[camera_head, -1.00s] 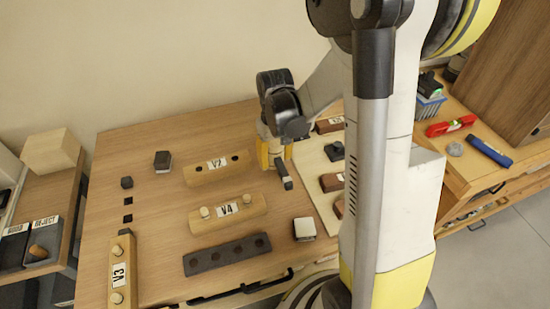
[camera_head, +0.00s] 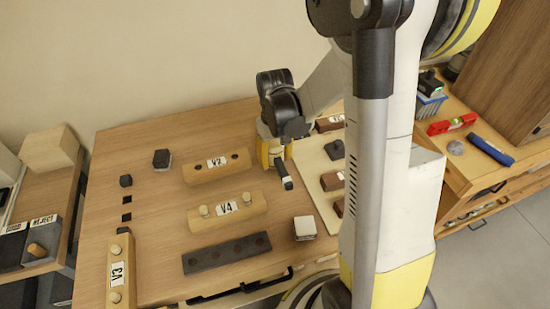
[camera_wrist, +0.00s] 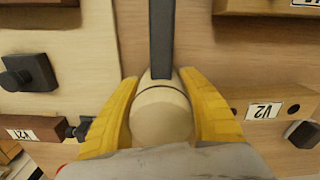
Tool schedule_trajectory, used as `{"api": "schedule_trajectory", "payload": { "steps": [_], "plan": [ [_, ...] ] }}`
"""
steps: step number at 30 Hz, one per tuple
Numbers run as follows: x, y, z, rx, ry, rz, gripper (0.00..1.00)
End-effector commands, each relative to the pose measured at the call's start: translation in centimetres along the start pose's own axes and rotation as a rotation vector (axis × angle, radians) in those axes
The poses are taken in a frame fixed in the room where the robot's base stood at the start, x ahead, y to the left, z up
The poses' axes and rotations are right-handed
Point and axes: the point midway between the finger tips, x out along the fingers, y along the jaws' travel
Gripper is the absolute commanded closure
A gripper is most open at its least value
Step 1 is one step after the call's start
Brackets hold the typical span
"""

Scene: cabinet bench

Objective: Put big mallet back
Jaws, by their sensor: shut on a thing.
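My gripper (camera_head: 272,154) is near the back right of the bench top, to the right of the V2 block (camera_head: 217,166). In the wrist view my gripper's yellow fingers (camera_wrist: 162,108) are shut on a tool, apparently the big mallet (camera_wrist: 160,120). It shows a round pale wooden end between the fingers and a straight dark bar running up the picture. In the head view the mallet's dark part (camera_head: 283,176) sticks out below the fingers, with a lighter patch. My gripper hides the rest. Whether it touches the bench cannot be told.
The V4 block (camera_head: 227,212) with two pegs and a dark holed strip (camera_head: 227,252) lie nearer the front. The V3 block (camera_head: 120,272) is at left. A small pale-and-dark block (camera_head: 304,228) stands front right. A pale board (camera_head: 315,167) holds brown blocks beside my arm.

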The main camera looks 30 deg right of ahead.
Motion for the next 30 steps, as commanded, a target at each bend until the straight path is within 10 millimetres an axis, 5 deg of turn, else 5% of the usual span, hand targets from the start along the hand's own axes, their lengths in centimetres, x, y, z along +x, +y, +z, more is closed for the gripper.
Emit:
{"api": "schedule_trajectory", "payload": {
  "steps": [30],
  "plan": [
    [1.1, 0.0, 0.0, 0.000, 0.000, 0.000, 0.92]
  ]
}}
